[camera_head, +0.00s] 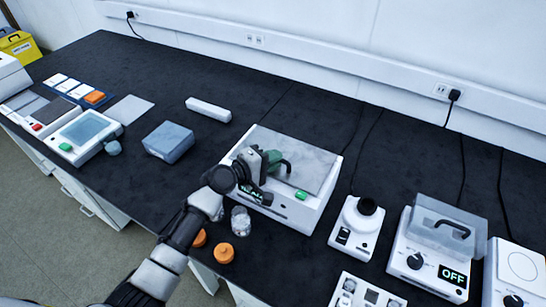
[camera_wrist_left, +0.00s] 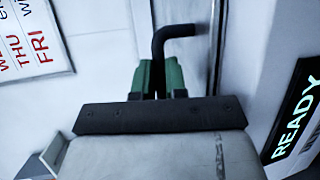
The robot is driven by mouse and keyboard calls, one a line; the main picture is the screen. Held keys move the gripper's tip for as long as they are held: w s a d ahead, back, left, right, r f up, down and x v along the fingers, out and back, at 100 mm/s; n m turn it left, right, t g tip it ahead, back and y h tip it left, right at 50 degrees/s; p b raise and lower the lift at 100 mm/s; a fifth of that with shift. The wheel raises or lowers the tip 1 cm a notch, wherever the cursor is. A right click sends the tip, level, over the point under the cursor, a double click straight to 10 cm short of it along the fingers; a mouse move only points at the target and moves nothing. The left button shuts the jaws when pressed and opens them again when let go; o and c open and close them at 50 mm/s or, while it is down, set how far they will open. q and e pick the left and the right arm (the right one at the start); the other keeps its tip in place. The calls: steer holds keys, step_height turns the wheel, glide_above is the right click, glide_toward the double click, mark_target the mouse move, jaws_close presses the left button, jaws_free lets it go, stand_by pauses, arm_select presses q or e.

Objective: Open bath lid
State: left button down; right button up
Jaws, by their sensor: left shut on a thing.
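The bath, a white box unit (camera_head: 280,215), stands near the middle of the bench with a grey lid (camera_head: 310,160) on top that looks closed and flat. Its front has a green button and a small display; a display (camera_wrist_left: 295,110) reads READY in the wrist view. My left gripper (camera_head: 272,162), with green fingers, is over the near-left part of the lid. It is shut on the black lid handle (camera_head: 286,164); the handle's bent end (camera_wrist_left: 178,31) sticks out beyond the fingers in the wrist view. The gripped part is hidden between the fingers. My right gripper is not in view.
Right of the bath stand a white device with a black knob (camera_head: 358,222) and a unit with a clear cover (camera_head: 440,228) and OFF display. A clear jar (camera_head: 241,221) and orange caps (camera_head: 223,253) lie by the front edge. The bench behind the bath is clear.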

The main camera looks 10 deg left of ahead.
arm_select(q)
steer(key=shift+w+r+p, duration=0.1)
steer(key=shift+r+p, duration=0.5)
steer(key=shift+p, duration=0.05)
steer(key=shift+g+y, duration=0.5)
steer(key=r+p, duration=0.1)
steer(key=p, duration=0.1)
steer(key=w+r+p, duration=0.1)
steer(key=p, duration=0.1)
steer(key=r+p, duration=0.2)
steer(key=shift+w+d+p, duration=0.25)
steer(key=shift+d+p, duration=0.1)
steer(key=shift+p, duration=0.05)
steer(key=shift+w+d+r+n+g+y+p, duration=0.45)
steer(key=shift+w+g+p, duration=0.3)
steer(key=shift+p, duration=1.1)
steer(key=shift+w+d+r+n+g+y+p, duration=0.2)
steer(key=shift+w+r+g+y+p, duration=0.4)
steer(key=shift+p, duration=1.25)
steer(key=shift+w, duration=0.1)
steer(key=shift+a, duration=0.1)
steer(key=c, duration=1.2)
jaws_free()
steer(key=shift+f, duration=0.1)
steer(key=shift+o, duration=0.2)
steer(key=b+v, duration=0.1)
steer(key=v, duration=1)
